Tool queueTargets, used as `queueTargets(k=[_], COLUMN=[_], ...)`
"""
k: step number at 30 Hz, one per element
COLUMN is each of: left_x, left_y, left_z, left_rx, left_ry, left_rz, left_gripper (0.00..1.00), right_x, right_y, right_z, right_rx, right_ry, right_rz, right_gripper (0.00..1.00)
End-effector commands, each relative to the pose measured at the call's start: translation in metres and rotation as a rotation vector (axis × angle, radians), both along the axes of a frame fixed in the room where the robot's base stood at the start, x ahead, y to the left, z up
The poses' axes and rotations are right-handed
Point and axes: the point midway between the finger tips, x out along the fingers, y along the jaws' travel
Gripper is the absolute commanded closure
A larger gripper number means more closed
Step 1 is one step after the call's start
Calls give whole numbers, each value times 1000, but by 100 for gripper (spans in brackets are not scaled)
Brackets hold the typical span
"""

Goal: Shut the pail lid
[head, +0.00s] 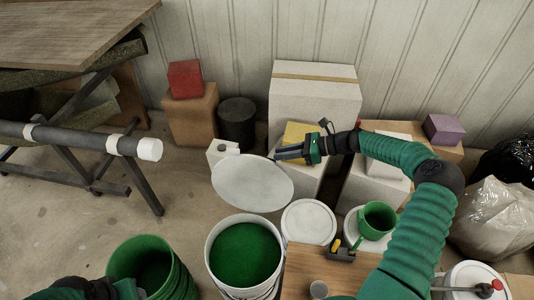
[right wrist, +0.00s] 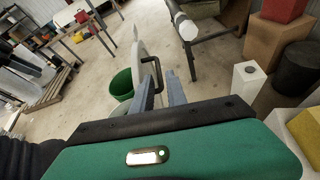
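The white pail (head: 214,277) stands at the bottom middle of the head view, its mouth uncovered and green material inside. Its round white lid (head: 252,182) is raised and tilted behind the mouth. In the right wrist view the lid (right wrist: 138,52) is nearly edge-on, with a dark handle (right wrist: 150,72) on its face. My right gripper (head: 280,155) is at the lid's upper right edge. Its fingers (right wrist: 160,88) are apart, with part of the handle at the gap; contact cannot be told. Only part of my left gripper (head: 125,289) shows at the bottom edge; its fingers are unclear.
A green bucket (head: 152,262) stands left of the pail. Floor at left is partly clear.

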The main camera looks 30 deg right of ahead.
Motion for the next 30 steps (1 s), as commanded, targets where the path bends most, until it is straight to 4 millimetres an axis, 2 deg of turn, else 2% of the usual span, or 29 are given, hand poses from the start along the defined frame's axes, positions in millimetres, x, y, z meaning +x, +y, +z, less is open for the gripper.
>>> queueTargets(k=[1, 4, 10, 18, 22, 30], left_x=[0, 0, 0, 0, 0, 0], left_y=[0, 0, 0, 0, 0, 0], left_z=[4, 7, 9, 9, 9, 9], left_rx=[0, 0, 0, 0, 0, 0], left_ry=[0, 0, 0, 0, 0, 0], left_rz=[0, -1, -1, 0, 0, 0], left_gripper=[55, 55, 55, 55, 55, 55], right_x=[6, 17, 28, 29, 29, 28], right_y=[11, 27, 46, 43, 43, 41], right_z=[-3, -11, -20, -22, -22, -22], right_rx=[3, 0, -5, -3, -3, -5], right_ry=[1, 0, 0, -1, -1, 0], right_rz=[3, 3, 2, 0, 0, -1], right_gripper=[82, 82, 82, 83, 100, 100])
